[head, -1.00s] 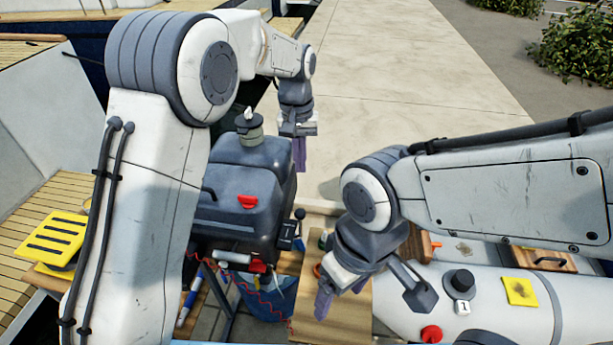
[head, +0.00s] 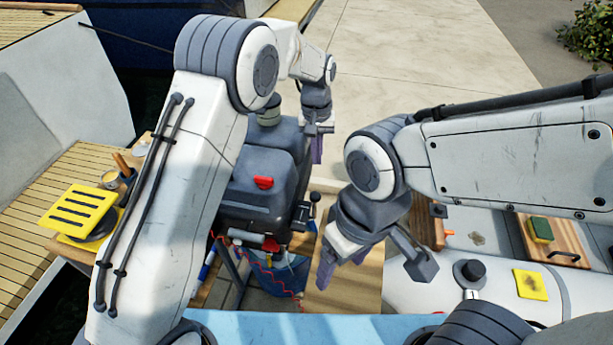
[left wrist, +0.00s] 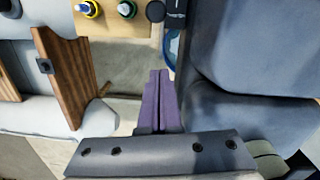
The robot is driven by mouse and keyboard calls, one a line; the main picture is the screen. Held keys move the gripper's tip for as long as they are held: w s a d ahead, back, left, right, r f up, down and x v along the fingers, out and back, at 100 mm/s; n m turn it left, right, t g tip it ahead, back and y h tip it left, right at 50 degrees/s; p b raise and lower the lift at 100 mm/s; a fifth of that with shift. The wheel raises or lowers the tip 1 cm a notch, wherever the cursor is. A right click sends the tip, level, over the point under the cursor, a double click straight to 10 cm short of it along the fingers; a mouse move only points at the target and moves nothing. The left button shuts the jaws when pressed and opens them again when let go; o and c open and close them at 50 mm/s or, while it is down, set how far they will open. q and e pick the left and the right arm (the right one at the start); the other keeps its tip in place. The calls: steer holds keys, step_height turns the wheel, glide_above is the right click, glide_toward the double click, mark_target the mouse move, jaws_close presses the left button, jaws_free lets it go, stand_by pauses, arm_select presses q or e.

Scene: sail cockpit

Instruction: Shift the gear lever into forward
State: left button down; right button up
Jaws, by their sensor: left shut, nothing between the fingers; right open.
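The gear lever (head: 314,197) is a short black lever with a round knob on the right side of the dark grey outboard motor (head: 265,150). My left gripper (head: 317,162) is beside the motor's right side, above the lever in the head view. Its purple fingers are shut together and empty. In the left wrist view the fingers (left wrist: 158,75) point toward a black round knob (left wrist: 156,11), apart from it; the motor cowl (left wrist: 250,45) is close on the right. My right gripper (head: 325,275) is open and empty over a wooden board, lower in the head view.
A red handle (head: 263,182) is on the motor's front, with a red coiled cord (head: 262,275) below. Wooden panels (left wrist: 62,75) stand left of the left fingers.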

arm_select(q)
steer(key=s+f+p, duration=0.2)
steer(key=s+f, duration=0.2)
steer(key=shift+f, duration=0.3)
steer(key=shift+a, duration=0.1)
